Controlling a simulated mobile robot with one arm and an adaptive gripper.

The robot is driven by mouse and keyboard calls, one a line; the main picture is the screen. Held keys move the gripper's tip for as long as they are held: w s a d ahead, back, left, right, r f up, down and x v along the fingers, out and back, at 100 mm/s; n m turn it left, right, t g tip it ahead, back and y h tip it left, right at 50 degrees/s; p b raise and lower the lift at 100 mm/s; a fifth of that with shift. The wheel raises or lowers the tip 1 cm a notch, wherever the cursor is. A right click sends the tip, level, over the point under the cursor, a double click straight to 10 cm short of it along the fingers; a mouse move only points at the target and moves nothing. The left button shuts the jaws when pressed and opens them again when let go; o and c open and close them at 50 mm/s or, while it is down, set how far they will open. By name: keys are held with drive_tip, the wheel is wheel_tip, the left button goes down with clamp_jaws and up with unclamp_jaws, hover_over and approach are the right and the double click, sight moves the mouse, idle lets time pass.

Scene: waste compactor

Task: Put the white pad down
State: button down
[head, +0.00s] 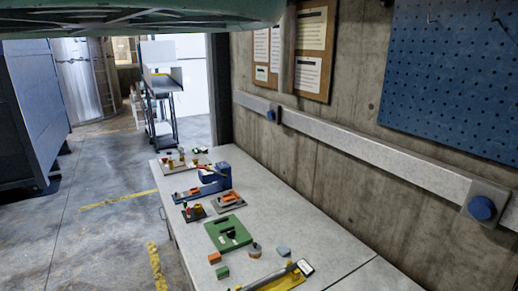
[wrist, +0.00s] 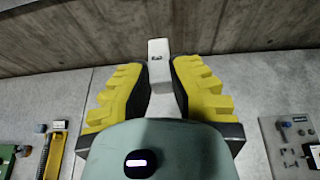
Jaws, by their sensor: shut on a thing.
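The white pad (wrist: 158,48) is a small pale block with a small dark mark on its upper part. It sits between the fingertips of my gripper (wrist: 161,75) in the wrist view. The yellow and black fingers are shut on it, and its lower part narrows between them. The pad appears above the grey tabletop (wrist: 210,95), in front of the concrete wall; I cannot tell how high. My gripper and the held pad are not visible in the head view, where only a pale green part of my arm crosses the top.
The long table (head: 345,250) carries a green board (head: 217,240), a blue vise-like device (head: 216,176), an orange block (head: 214,258), a green block (head: 222,272) and a yellow-based tool (head: 285,280). A concrete wall with a pale rail (head: 370,140) runs along the right. Bare tabletop lies near the wall.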

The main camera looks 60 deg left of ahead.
wheel_tip(320, 180, up, 10)
drive_tip(key=s+a+p, duration=0.1)
drive_tip(key=s+p, duration=0.1)
drive_tip(key=p, duration=0.6)
drive_tip(key=shift+f, duration=0.1)
